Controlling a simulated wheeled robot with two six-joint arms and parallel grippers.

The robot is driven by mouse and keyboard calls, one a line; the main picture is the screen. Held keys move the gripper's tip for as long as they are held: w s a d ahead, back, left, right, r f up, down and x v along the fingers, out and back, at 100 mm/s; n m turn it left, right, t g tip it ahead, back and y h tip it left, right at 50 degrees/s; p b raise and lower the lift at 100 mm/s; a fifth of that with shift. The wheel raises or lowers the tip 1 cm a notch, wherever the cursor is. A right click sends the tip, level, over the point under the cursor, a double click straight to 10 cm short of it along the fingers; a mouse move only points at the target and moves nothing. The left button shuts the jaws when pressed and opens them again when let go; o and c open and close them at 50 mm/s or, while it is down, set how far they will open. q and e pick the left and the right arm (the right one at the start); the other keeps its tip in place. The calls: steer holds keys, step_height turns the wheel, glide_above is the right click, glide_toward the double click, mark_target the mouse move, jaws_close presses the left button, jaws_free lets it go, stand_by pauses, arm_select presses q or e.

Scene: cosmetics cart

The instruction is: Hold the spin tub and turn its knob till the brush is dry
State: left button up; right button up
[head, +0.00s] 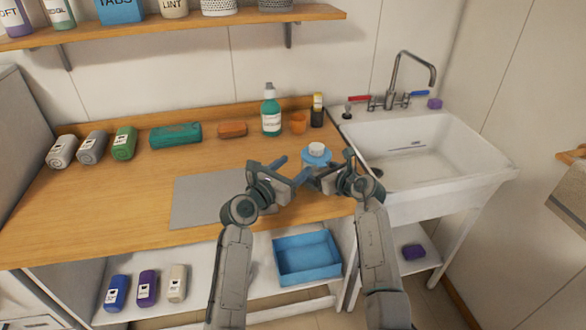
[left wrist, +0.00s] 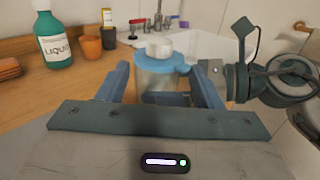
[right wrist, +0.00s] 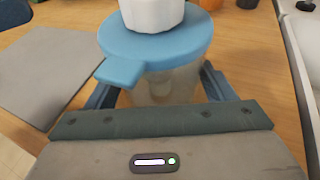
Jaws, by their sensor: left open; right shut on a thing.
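The spin tub (head: 316,163) stands on the wooden counter near the sink. It has a clear body, a blue lid (right wrist: 155,48) with a side tab, and a white knob (right wrist: 152,12) on top. My right gripper (head: 334,172) is shut on the tub's body, below the lid. My left gripper (head: 291,170) is open, on the tub's left side. In the left wrist view the tub (left wrist: 158,85) shows between and beyond its fingers; I cannot tell whether they touch it. A pale shape shows dimly through the tub wall; I cannot make out the brush clearly.
A grey mat (head: 203,200) lies left of the tub. The sink (head: 425,150) is at the right. A blue tray (head: 307,258) is on the shelf below.

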steer(key=o, duration=1.2)
steer(key=shift+s, duration=0.1)
